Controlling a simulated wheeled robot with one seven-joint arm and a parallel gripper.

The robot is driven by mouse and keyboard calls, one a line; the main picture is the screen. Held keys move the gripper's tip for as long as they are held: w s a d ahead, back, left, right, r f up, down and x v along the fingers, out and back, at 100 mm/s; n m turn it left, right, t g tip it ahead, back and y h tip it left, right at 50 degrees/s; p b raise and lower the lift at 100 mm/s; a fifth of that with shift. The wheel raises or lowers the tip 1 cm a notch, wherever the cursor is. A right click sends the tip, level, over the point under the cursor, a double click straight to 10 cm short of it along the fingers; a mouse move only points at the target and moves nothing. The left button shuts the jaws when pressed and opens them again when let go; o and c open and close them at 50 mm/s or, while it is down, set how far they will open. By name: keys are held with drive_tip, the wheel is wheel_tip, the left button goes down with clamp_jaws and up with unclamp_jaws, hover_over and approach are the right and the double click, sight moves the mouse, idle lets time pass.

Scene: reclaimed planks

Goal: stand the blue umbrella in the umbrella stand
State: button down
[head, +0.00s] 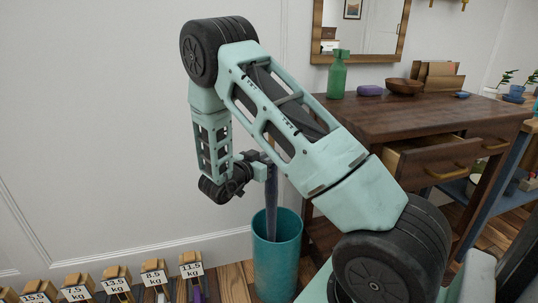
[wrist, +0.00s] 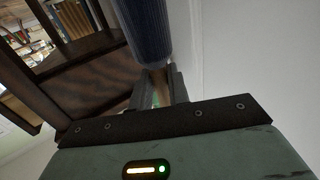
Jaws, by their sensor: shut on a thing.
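The blue umbrella (head: 271,202) hangs upright from my gripper (head: 262,160) in the head view. Its lower part passes into the mouth of the teal umbrella stand (head: 277,262), and its lower end is hidden behind the stand's wall. I cannot tell whether the tip touches the bottom. My gripper is shut on the umbrella near its upper end, above the stand. In the wrist view the ribbed blue umbrella (wrist: 146,28) shows just past the fingers (wrist: 160,88).
A dark wooden table (head: 420,125) with an open drawer (head: 445,163) stands right of the stand. A green bottle (head: 338,75), a purple item (head: 370,90) and a wooden bowl (head: 404,86) are on it. Weight-labelled blocks (head: 153,272) line the floor at left. A pale wall stands behind.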

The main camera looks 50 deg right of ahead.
drive_tip(key=shift+f+b, duration=1.5)
drive_tip(key=shift+f, duration=1.3)
drive_tip(key=c, duration=1.3)
unclamp_jaws()
drive_tip(key=shift+o, duration=0.2)
drive_tip(key=a+p, duration=0.3)
drive_tip(key=a, duration=1.4)
drive_tip(key=shift+s+a+r+p, duration=0.15)
drive_tip(key=shift+s+a+p, duration=0.05)
drive_tip(key=shift+s+p, duration=0.2)
